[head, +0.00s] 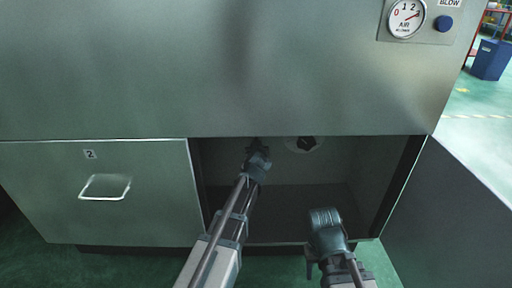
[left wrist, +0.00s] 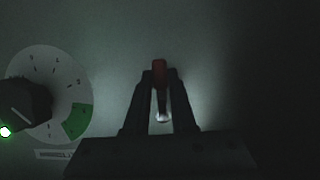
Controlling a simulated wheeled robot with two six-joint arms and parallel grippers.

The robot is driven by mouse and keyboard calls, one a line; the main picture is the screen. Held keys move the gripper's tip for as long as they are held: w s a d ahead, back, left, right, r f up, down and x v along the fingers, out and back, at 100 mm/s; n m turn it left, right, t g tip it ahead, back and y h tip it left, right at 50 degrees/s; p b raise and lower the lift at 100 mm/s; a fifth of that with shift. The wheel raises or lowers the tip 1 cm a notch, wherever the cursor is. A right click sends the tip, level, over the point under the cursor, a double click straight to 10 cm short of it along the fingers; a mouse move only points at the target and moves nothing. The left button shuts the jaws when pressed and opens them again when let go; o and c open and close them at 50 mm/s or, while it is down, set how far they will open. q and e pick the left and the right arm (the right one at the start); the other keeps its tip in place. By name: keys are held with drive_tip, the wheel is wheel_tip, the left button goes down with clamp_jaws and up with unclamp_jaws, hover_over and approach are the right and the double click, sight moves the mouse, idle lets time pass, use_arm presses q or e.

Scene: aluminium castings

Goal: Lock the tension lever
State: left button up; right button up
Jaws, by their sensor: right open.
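The tension lever (left wrist: 160,75) shows in the left wrist view as a thin bar with a red grip and a shiny metal end. Its red grip sits between the fingertips of my left gripper (left wrist: 160,85), which are closed on it with no clear gap. In the head view my left gripper (head: 258,152) reaches up to the back of the open compartment (head: 350,170), and the lever is hidden there. My right gripper (head: 325,222) is open and empty in front of the compartment's lower right part.
A tension dial (left wrist: 65,85) with a black knob and green zone is left of the lever; it also shows in the head view (head: 304,144). An air gauge (head: 406,18) and blue button (head: 443,23) are above.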

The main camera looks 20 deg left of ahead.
use_arm(q)
drive_tip(key=o, duration=0.4)
drive_tip(key=p+v, duration=0.5)
drive_tip(key=v, duration=0.9)
drive_tip(key=shift+f, duration=0.15)
drive_tip(key=s+d+m+g+h+p, duration=0.1)
drive_tip(key=s+d+m+g+p, duration=0.45)
drive_tip(key=s, duration=0.65)
drive_tip(key=s+d+m+g+h+p, duration=0.1)
drive_tip(key=s+d+m+g+p, duration=0.1)
drive_tip(key=s+d+g+p, duration=0.85)
drive_tip(key=s+a+r+t+p, duration=0.1)
drive_tip(key=r+p, duration=1.6)
drive_tip(key=r, duration=0.1)
drive_tip(key=a+r+t+p, duration=0.2)
drive_tip(key=r+p, duration=1.6)
drive_tip(key=r, duration=0.1)
drive_tip(key=shift+s+a+r, duration=0.25)
drive_tip(key=shift+s+a, duration=0.1)
drive_tip(key=shift+s, duration=0.05)
